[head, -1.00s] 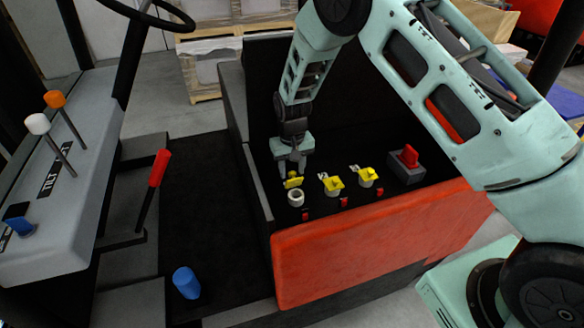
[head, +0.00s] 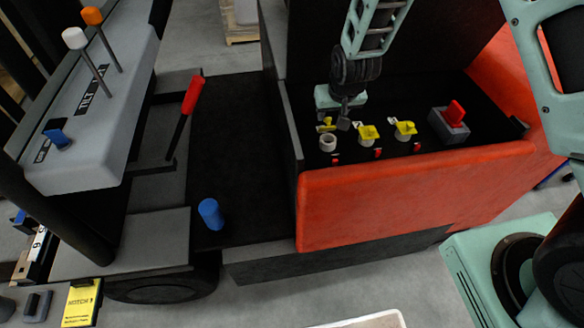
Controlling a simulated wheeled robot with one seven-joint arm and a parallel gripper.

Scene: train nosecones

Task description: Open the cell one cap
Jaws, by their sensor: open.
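In the head view, three small filler necks stand in a row on the dark deck behind the red panel. The leftmost is a white ring (head: 328,143) with its round mouth showing. Its yellow cap (head: 326,125) stands tilted up behind the ring, off the mouth. The middle yellow cap (head: 368,133) and the right yellow cap (head: 404,129) sit over their necks. My gripper (head: 337,120) is open, pointing down, close behind and above the leftmost neck beside its raised cap. Whether a finger touches that cap cannot be told.
A red switch on a grey block (head: 449,124) stands right of the caps. The red panel (head: 400,195) runs along the front. A grey wall edge (head: 290,118) stands close on the left. A blue knob (head: 210,213) and a red-handled lever (head: 192,95) are farther left.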

